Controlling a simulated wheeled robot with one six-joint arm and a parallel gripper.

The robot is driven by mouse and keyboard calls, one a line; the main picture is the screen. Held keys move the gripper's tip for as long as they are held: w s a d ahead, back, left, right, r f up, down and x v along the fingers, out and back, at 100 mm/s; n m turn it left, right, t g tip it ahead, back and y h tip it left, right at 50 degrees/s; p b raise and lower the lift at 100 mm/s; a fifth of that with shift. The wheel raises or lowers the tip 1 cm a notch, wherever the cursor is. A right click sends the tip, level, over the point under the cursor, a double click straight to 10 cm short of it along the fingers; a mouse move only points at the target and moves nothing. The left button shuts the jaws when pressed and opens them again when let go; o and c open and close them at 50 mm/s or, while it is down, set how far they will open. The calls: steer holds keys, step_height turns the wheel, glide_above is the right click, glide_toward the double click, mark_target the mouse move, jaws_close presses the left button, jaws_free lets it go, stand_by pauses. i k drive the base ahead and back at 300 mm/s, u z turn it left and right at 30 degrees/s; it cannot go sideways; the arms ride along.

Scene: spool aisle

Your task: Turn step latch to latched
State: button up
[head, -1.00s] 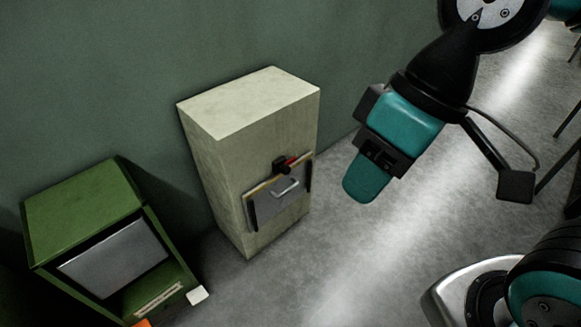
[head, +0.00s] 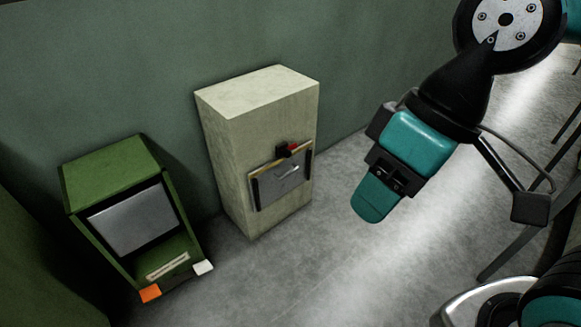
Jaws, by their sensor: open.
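A cream cabinet (head: 230,165) stands on the floor against the wall. Its front carries a grey panel (head: 268,187) with a light handle (head: 290,172) and dark side strips. A small black latch with a red part (head: 288,150) sits at the panel's top edge, and I take it as the step latch. Its exact position is too small to tell. My gripper (head: 372,204) is to the right of the cabinet, apart from it, pointing down and empty. One teal finger shows clearly and the other is hidden behind it.
A green box (head: 110,175) with a grey screen-like face stands left of the cabinet. An orange block (head: 150,293) and a white block (head: 203,267) are at its front edge. The floor (head: 300,265) before the cabinet is clear.

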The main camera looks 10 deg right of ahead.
mark_target(286, 151)
steer(key=z, duration=0.55)
steer(key=i, duration=1.5)
steer(key=z, duration=0.15)
